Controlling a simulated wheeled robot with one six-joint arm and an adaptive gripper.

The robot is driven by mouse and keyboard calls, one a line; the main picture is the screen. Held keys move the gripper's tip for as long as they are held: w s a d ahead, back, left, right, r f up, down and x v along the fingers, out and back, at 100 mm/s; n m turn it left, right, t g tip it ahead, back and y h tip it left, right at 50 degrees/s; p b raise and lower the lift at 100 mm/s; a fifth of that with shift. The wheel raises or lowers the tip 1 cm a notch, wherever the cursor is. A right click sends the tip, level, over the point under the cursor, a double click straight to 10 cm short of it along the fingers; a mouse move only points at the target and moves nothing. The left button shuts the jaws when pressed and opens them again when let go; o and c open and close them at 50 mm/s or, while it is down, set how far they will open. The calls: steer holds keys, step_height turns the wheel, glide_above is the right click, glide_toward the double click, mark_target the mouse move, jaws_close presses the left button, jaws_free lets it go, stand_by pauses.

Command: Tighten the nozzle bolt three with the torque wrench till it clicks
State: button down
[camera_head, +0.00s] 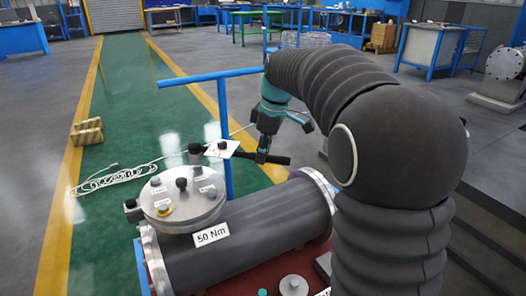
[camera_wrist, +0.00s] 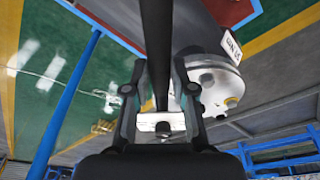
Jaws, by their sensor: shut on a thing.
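The torque wrench (camera_head: 275,159) has a black handle and lies level. My gripper (camera_head: 264,146) is shut on it; the black bar also runs between my fingers in the wrist view (camera_wrist: 157,60). A white plate with a dark knob (camera_head: 222,147) is at the wrench's left end, beside and above the nozzle flange. The round light-grey nozzle flange (camera_head: 183,212) carries several bolts with small labels. A dark cylindrical piece (camera_head: 196,153) stands at its far edge. I cannot tell which bolt is number three, or whether the wrench touches any bolt.
The grey shell (camera_head: 265,222) with a "50 Nm" label (camera_head: 211,235) lies on a red surface. A blue T-shaped stand (camera_head: 223,110) rises close behind the wrench.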

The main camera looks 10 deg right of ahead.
steer(key=shift+f+b, duration=0.9)
steer(key=shift+f, duration=0.35)
stand_by(0.4)
steer(key=shift+s+a, duration=0.1)
steer(key=s+a+m+b, duration=0.2)
steer(key=s+a+m, duration=0.3)
steer(key=s+a, duration=0.1)
steer(key=shift+s+f+t+h+b, duration=0.2)
steer(key=shift+s+t+h+b, duration=0.1)
steer(key=shift+s+t+h, duration=0.15)
stand_by(1.6)
steer(key=shift+w+d, duration=0.1)
steer(key=shift+d, duration=0.05)
steer(key=shift+w+d+n+p, duration=0.3)
steer(key=shift+w+d+p, duration=0.15)
steer(key=shift+d, duration=0.15)
steer(key=shift+r, duration=0.1)
stand_by(0.4)
